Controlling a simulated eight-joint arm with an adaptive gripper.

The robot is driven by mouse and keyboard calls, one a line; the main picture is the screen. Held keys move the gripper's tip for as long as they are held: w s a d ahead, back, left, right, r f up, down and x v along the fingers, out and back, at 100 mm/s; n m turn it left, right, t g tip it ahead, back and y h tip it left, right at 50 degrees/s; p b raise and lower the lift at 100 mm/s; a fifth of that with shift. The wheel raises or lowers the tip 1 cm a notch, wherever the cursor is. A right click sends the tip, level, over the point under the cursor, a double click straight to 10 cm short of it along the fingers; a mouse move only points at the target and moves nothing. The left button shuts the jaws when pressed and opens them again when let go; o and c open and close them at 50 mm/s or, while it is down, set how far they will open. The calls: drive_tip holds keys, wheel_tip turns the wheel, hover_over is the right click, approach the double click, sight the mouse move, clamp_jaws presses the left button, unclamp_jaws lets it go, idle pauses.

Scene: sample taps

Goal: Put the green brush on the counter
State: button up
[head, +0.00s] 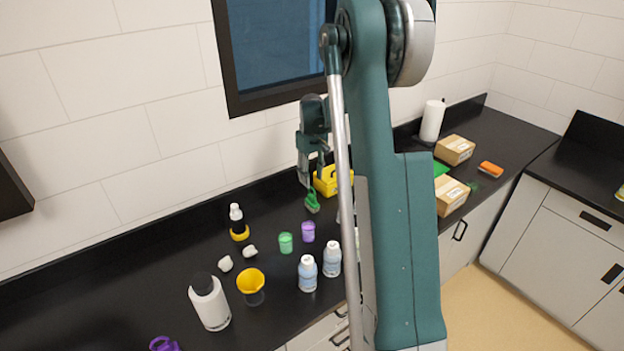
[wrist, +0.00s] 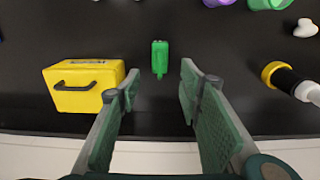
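The green brush (head: 312,203) is on the black counter (head: 130,265), near the back, just below my gripper (head: 305,180) in the head view. In the wrist view the brush (wrist: 160,58) appears upright in the picture, in front of the gap between my fingertips (wrist: 160,88). My fingers are spread wide, with nothing between them, and the brush is apart from both. In the head view, my arm hides part of the counter right of the brush.
A yellow box with a handle (wrist: 85,85) stands close left of my gripper in the wrist view. A white-and-black bottle with a yellow ring (head: 238,222), green (head: 286,243) and purple (head: 308,231) containers and white bottles (head: 307,273) stand nearby. The wall (head: 90,120) rises behind.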

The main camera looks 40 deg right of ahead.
idle(0.5)
drive_tip(key=s+a+r+t, duration=0.2)
drive_tip(key=s+a+r, duration=0.5)
drive_tip(key=a+r, duration=0.3)
drive_tip(key=s+a+r+t, duration=0.1)
drive_tip(key=s+a+r, duration=0.7)
drive_tip(key=a, duration=0.4)
drive_tip(key=s+a+t, duration=0.2)
drive_tip(key=s+a, duration=0.6)
drive_tip(key=s, duration=0.3)
drive_tip(key=s+a+t, duration=0.2)
drive_tip(key=s+a, duration=0.6)
drive_tip(key=s, duration=0.4)
drive_tip(key=shift+s+f, duration=0.1)
drive_tip(key=shift+f, duration=0.1)
wheel_tip(320, 180, down, 9)
drive_tip(key=b, duration=0.9)
drive_tip(key=shift+b, duration=0.3)
drive_tip(key=shift+f, duration=0.1)
